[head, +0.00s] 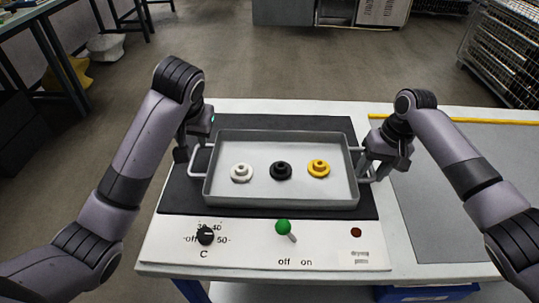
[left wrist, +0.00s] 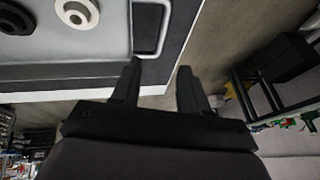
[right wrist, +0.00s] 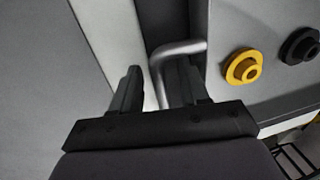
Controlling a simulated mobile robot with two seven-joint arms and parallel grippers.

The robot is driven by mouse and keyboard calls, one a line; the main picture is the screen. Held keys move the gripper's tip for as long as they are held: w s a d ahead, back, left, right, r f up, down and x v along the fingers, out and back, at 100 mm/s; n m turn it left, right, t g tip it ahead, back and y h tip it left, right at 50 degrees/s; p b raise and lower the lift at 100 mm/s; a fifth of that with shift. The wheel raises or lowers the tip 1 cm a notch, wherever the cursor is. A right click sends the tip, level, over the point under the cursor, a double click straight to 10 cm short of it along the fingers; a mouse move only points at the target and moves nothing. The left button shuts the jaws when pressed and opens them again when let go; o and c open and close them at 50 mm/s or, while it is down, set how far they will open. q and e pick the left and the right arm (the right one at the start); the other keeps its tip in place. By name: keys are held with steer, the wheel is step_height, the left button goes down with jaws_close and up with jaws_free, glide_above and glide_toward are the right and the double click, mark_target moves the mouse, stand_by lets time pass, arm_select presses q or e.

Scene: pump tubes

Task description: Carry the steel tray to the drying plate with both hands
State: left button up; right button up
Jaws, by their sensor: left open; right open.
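The steel tray (head: 282,201) sits on the black surface of the drying plate (head: 180,190), level as far as I can tell. It holds a white part (head: 241,173), a black part (head: 281,171) and a yellow part (head: 318,168). My left gripper (head: 183,152) is open by the tray's left handle (head: 194,165); in the left wrist view the handle (left wrist: 150,53) ends just beyond one fingertip. My right gripper (head: 367,175) is open at the right handle. In the right wrist view the handle (right wrist: 157,80) runs between the fingers (right wrist: 157,75).
A grey mat (head: 450,210) with a yellow strip (head: 460,120) covers the table at right and is clear. Open floor lies behind the table.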

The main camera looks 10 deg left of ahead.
steer(key=shift+r, duration=0.2)
arm_select(q)
steer(key=shift+s+d+r, duration=0.15)
steer(key=shift+s+r, duration=0.15)
steer(key=shift+r, duration=0.3)
arm_select(e)
step_height(320, 180, up, 12)
steer(key=d, duration=0.2)
steer(key=shift+w+f, duration=0.15)
steer(key=shift+f, duration=0.1)
